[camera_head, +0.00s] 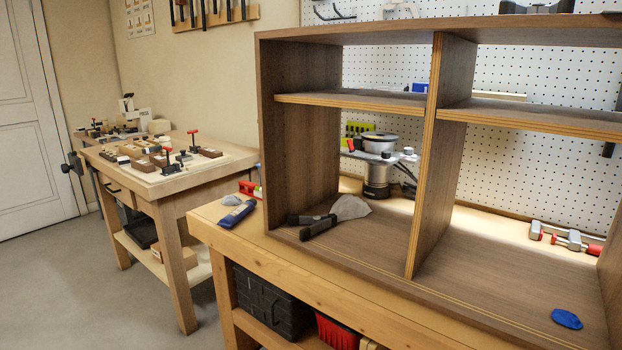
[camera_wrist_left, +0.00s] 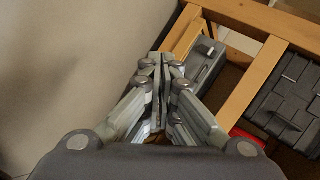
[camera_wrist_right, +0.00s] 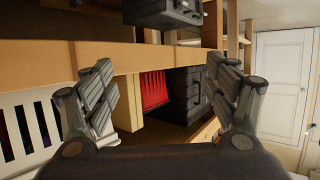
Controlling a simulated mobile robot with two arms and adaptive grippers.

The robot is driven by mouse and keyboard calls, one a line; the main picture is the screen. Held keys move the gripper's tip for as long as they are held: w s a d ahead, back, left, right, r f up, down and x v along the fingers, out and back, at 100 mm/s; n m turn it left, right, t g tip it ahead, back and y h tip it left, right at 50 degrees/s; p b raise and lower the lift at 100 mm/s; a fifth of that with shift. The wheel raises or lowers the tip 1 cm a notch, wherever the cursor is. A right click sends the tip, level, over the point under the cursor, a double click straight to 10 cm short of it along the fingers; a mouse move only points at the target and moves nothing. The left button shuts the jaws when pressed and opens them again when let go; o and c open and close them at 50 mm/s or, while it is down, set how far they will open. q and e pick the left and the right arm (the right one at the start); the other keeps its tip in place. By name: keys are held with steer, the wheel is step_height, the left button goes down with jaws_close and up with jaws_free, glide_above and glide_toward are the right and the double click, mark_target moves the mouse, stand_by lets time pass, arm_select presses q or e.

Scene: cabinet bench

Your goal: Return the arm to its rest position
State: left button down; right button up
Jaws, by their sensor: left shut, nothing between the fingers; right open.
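My left gripper (camera_wrist_left: 160,85) shows in the left wrist view with its fingers closed together and nothing between them. It is over the floor beside the bench's lower frame. My right gripper (camera_wrist_right: 160,95) shows in the right wrist view with its fingers spread wide and empty. It faces the bench's lower shelf, with a wooden beam (camera_wrist_right: 40,66) behind the fingers. Neither arm shows in the head view.
An open wooden cabinet (camera_head: 350,275) stands on the workbench (camera_head: 220,222), holding a grey-bladed tool (camera_head: 350,208) and a blue lump (camera_head: 566,318). Below are a black case (camera_head: 270,300) and a red bin (camera_head: 338,331). A second table (camera_head: 165,183) stands left; floor (camera_head: 60,280) is clear.

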arm_select(q)
steer(key=s+d+n+g+p, duration=0.2)
steer(key=s+n+g+p, duration=0.1)
steer(key=s, duration=1)
steer(key=s+d+f+n+g+y+p, duration=0.1)
steer(key=s+n+p, duration=0.5)
steer(key=s, duration=0.7)
steer(key=s+d+n+g+y+p, duration=0.1)
steer(key=s+d+n+g+p, duration=0.2)
steer(key=s, duration=1)
steer(key=n+g+p, duration=0.1)
steer(key=n+g, duration=0.1)
steer(key=n, duration=0.1)
steer(key=shift+f, duration=0.4)
arm_select(e)
steer(key=s+d+f+g+h, duration=0.1)
steer(key=s+d+f+g, duration=0.2)
steer(key=s, duration=0.9)
steer(key=s+d+f+g+h, duration=0.1)
steer(key=s+d+f+g, duration=0.3)
steer(key=s, duration=0.8)
steer(key=s+d+f+g+h, duration=0.1)
steer(key=s+d+f+g, duration=0.2)
steer(key=s, duration=1)
steer(key=f+g, duration=0.2)
steer(key=shift+d+m+g, duration=0.15)
steer(key=shift+m+g, duration=0.15)
arm_select(q)
steer(key=shift+s, duration=0.1)
